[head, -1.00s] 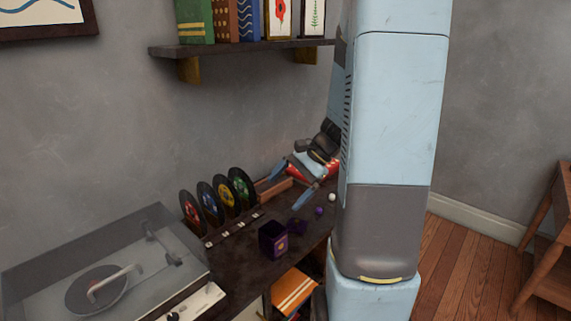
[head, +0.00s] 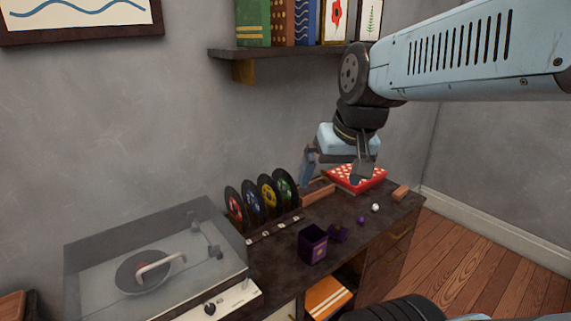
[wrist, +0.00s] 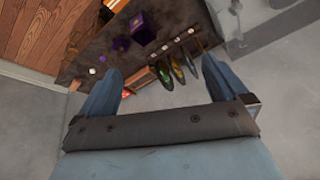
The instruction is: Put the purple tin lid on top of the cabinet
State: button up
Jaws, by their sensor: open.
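The purple tin (head: 313,246) stands on the dark cabinet top (head: 368,238), near its front edge. My gripper (head: 334,176) is open and empty, above the back of the cabinet, apart from the lid. Its spread fingers (wrist: 160,76) show in the wrist view.
Several records (head: 262,196) stand in a rack behind the tin. A turntable (head: 150,265) is at left. A red spotted box (head: 368,181), a white ball (head: 375,208), a purple ball (head: 361,219) and a wooden block (head: 401,193) lie at right. A bookshelf (head: 290,50) hangs above.

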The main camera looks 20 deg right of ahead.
jog(key=shift+s+a+r+n+t+h, duration=0.2)
jog(key=shift+s+r+n+t+h, duration=0.1)
jog(key=shift+s+r+n+t, duration=0.45)
